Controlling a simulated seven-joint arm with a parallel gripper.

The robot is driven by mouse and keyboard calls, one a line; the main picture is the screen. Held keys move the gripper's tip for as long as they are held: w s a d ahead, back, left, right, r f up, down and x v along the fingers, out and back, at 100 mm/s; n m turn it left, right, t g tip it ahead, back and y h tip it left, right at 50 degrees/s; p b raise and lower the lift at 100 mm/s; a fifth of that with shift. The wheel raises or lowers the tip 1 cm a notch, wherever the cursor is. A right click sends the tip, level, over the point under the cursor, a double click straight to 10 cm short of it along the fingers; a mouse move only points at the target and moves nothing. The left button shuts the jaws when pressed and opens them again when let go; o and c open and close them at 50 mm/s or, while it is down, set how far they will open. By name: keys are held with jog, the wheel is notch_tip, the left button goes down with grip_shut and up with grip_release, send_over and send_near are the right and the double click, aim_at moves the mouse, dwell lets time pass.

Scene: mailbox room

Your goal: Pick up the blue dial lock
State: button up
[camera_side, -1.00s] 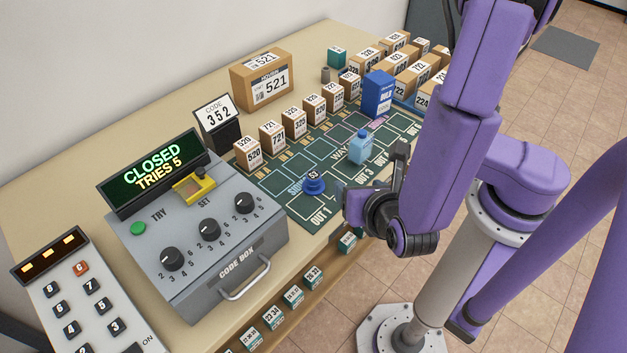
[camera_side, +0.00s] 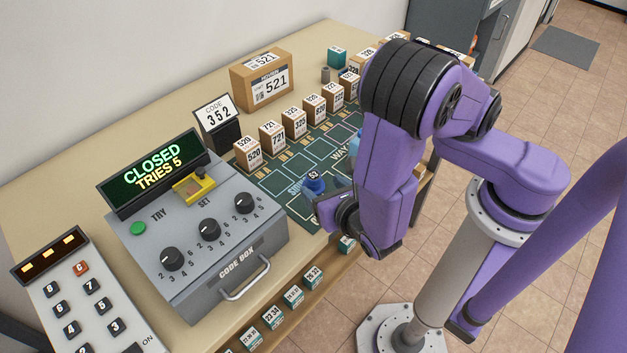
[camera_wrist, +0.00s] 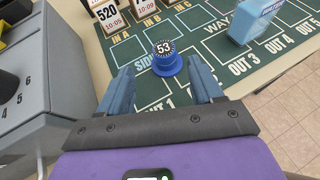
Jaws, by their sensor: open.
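The blue dial lock (camera_side: 315,184) is a small round blue piece with a black dial top marked 53. It stands on the green mat (camera_side: 277,185). In the wrist view the lock (camera_wrist: 168,62) sits just beyond and between the spread fingertips.
A grey code box (camera_side: 205,235) with dials stands left of the lock. Several numbered cartons (camera_side: 272,135) line the mat's far side. The mat around the lock is clear.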

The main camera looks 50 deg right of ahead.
aim_at(314, 176)
jog(key=shift+x, duration=1.1)
jog(key=shift+d+x, duration=0.2)
jog(key=shift+x, duration=1.1)
jog(key=shift+d+x, duration=0.15)
jog(key=shift+x, duration=1.15)
jog(key=shift+r, duration=0.15)
jog(key=c, duration=1.1)
jog(key=shift+r, duration=0.15)
